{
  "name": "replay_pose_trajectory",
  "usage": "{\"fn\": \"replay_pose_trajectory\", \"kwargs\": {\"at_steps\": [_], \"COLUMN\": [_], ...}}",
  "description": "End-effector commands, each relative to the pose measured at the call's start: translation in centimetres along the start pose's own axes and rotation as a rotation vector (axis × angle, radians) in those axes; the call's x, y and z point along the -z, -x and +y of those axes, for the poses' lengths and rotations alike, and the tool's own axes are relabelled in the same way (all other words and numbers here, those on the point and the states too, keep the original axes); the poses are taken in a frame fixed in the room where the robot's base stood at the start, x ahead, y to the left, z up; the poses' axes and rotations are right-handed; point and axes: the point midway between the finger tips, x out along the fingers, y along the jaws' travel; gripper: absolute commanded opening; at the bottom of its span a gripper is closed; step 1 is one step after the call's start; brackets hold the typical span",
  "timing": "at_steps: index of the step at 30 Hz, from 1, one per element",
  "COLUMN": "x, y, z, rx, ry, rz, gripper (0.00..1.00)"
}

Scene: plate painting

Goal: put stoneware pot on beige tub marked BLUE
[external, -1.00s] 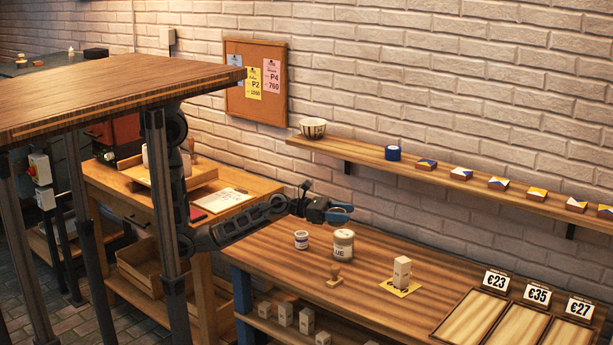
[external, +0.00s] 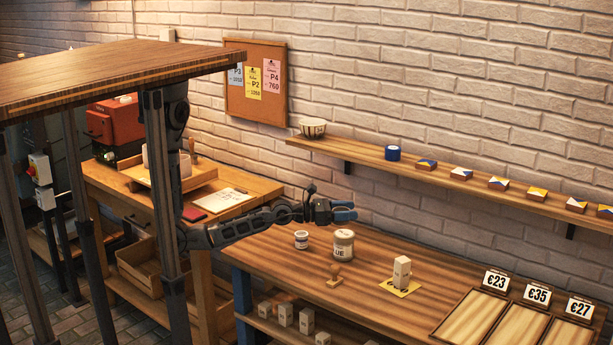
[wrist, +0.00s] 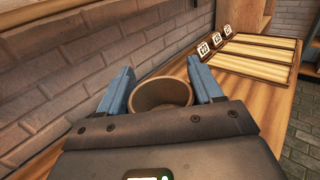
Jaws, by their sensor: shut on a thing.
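My gripper (external: 344,212) is above the far left part of the wooden workbench, near the wall, with its blue fingers pointing right. In the wrist view the stoneware pot (wrist: 160,94), round and brown with an open mouth, sits between the blue fingers, and my gripper is shut on it. In the external view I cannot make the pot out clearly at the fingers. The beige tub (external: 343,245) stands upright on the bench just below my gripper. Only "UE" of its marking shows, and its top looks pale.
A small white jar (external: 301,240) stands left of the tub and a wooden stamp (external: 336,276) in front. A pale block (external: 402,271) stands on a yellow card to the right. Price-marked trays (external: 477,312) lie farther right. A wall shelf (external: 430,177) runs behind.

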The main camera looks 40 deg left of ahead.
Motion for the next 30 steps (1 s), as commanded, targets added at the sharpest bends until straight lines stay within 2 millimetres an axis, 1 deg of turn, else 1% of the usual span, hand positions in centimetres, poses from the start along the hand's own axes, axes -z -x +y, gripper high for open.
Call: {"fn": "replay_pose_trajectory", "kwargs": {"at_steps": [3,8,11,18,30], "x": [-0.7,-1.0,-0.6,1.9,2.9], "y": [-0.3,-0.6,-0.7,-1.6,-1.8], "z": [0.1,0.1,0.7,4.4,6.0], "rx": [-0.021,-0.031,-0.031,-0.027,-0.027], "ry": [0.001,0.000,-0.003,-0.001,-0.002], "rz": [0.000,0.001,0.001,0.001,0.004], "gripper": [0.28,0.28,0.28,0.28,0.28]}}
